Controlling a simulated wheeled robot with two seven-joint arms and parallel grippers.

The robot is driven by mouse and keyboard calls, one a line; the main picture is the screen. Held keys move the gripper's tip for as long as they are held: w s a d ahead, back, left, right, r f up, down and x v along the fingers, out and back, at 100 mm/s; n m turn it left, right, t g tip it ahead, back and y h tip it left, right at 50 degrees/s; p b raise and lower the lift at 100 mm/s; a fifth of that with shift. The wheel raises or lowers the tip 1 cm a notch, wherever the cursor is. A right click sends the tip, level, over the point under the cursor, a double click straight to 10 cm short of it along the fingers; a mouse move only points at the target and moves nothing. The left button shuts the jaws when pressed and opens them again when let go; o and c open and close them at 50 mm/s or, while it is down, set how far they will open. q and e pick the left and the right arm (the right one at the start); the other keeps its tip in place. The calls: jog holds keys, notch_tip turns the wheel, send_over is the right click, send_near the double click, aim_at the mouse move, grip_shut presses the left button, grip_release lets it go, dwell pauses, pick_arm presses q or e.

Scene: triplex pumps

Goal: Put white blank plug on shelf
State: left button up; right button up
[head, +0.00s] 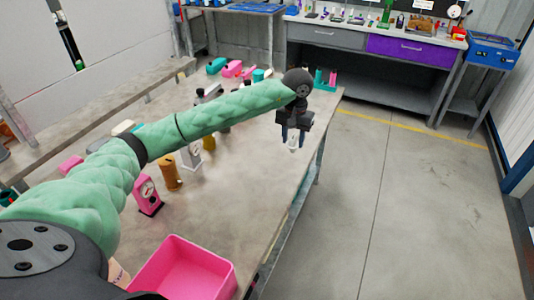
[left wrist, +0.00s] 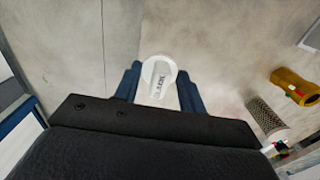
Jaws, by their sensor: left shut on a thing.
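The white blank plug (left wrist: 158,82) is between the two blue fingers of my left gripper (left wrist: 158,88) in the left wrist view, with lettering on its face. In the head view my left gripper (head: 293,137) is shut on the plug (head: 293,145), near the right edge of the grey table (head: 235,195). The plug appears held above the table. A long grey shelf-like ledge (head: 92,105) runs along the left side of the table. My right gripper is not in view.
A pink open bin (head: 183,268) stands at the near end. A pink gauge block (head: 149,198) and an ochre part (head: 170,173) stand by my left arm. Pink and teal parts lie at the far end. A workbench with a purple drawer (head: 415,48) stands behind. The right floor is clear.

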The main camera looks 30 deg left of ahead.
pick_arm(q)
jog(key=shift+a+f, duration=0.15)
jog(key=shift+a, duration=0.25)
jog(key=s+a+f, duration=0.1)
jog(key=a+f, duration=0.1)
jog(key=a, duration=0.1)
jog(key=s+a+f, duration=0.1)
jog(key=a+f, duration=0.2)
jog(key=a, duration=0.1)
jog(key=s+a+f+p, duration=0.1)
jog(key=a+f, duration=0.1)
jog(key=a, duration=0.1)
jog(key=shift+a+f, duration=0.2)
jog(key=shift+a, duration=0.1)
notch_tip(320, 180, down, 3)
jog(key=shift+f, duration=0.15)
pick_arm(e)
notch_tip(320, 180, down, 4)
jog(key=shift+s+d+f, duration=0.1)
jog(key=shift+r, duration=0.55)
